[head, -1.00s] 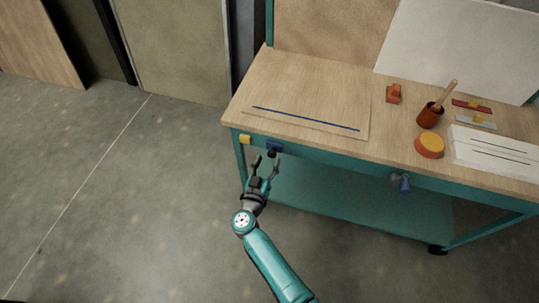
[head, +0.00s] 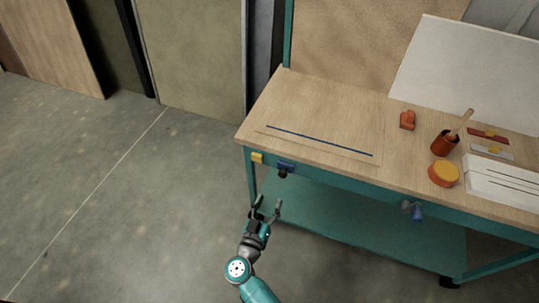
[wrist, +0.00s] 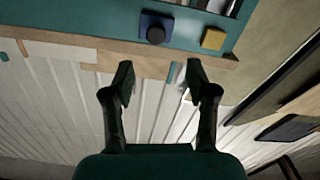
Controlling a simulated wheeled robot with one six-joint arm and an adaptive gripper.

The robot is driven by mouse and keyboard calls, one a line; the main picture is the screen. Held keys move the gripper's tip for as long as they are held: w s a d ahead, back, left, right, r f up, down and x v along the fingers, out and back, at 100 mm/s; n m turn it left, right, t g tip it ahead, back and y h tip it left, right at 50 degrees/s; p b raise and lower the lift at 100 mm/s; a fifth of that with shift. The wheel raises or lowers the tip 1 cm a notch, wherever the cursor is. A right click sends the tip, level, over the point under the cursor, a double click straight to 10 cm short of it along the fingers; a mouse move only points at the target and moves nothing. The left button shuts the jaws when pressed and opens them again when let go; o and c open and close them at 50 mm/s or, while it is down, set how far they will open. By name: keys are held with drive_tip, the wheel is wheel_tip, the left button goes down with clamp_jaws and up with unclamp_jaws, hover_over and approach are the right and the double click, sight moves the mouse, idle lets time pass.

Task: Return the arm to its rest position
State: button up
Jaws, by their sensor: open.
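My gripper (head: 266,208) is in front of the workbench's left end, below the level of the bench top, in the head view. Its two dark fingers stand apart with nothing between them. It also shows in the wrist view (wrist: 160,82), open and empty. My teal arm reaches up from the bottom edge of the head view. The fingertips look close to the bench front, but I cannot tell the exact gap.
Floor (head: 110,215) at left is clear.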

drive_tip(key=s+d+r+n+t+y, duration=0.1)
drive_tip(key=s+d+r+t+y, duration=0.3)
drive_tip(key=s+d, duration=1.2)
drive_tip(key=s+d+r+g, duration=0.1)
drive_tip(key=s+r+g, duration=0.1)
drive_tip(key=s, duration=0.5)
drive_tip(key=s+d+r+g+y, duration=0.1)
drive_tip(key=s+r+g, duration=0.1)
drive_tip(key=s+r, duration=0.3)
drive_tip(key=s+d+r+g+y, duration=0.1)
drive_tip(key=s+r, duration=0.3)
drive_tip(key=s, duration=0.7)
drive_tip(key=shift+d+r+g, duration=0.25)
drive_tip(key=shift+g, duration=0.35)
